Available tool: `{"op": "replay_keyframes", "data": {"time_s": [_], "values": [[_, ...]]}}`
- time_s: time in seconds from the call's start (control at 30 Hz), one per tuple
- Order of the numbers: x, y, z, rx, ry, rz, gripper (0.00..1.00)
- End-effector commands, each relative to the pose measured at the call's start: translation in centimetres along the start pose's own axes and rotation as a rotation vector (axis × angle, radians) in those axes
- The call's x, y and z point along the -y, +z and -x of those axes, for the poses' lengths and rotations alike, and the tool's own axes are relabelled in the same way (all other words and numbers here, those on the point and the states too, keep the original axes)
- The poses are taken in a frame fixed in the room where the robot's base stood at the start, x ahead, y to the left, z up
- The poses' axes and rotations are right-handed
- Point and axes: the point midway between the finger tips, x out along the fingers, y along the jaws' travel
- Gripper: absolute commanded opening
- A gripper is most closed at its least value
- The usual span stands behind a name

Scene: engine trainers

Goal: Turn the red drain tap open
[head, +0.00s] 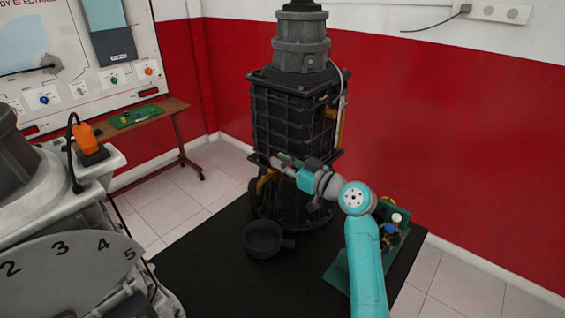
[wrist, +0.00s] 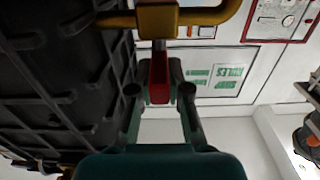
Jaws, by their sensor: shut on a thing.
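The red drain tap (wrist: 158,75) shows in the wrist view as a red lever below a yellow valve body and pipe (wrist: 157,20), joined by a short grey stem. My gripper (wrist: 159,92) is shut on the red lever, one finger on each side of it. In the head view my gripper (head: 284,164) reaches to the left across the front of the tall black ribbed unit (head: 293,115). The red lever cannot be made out in the head view, where the gripper and wrist cover that area.
A black pan (head: 264,238) stands on the dark mat (head: 205,262) below my gripper. A grey machine with a numbered dial (head: 70,275) fills the left foreground. A wooden table (head: 150,127) stands behind.

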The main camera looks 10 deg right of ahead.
Motion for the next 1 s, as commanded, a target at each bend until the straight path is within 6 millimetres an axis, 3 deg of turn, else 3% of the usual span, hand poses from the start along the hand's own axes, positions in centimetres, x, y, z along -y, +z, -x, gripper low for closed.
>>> {"op": "replay_keyframes", "data": {"time_s": [0.27, 1.0], "values": [[0.4, 0.1, 0.0, 0.0, 0.081, 0.001, 0.0], [1.8, 0.0, -0.6, -0.001, 0.536, 0.001, 0.0]]}}
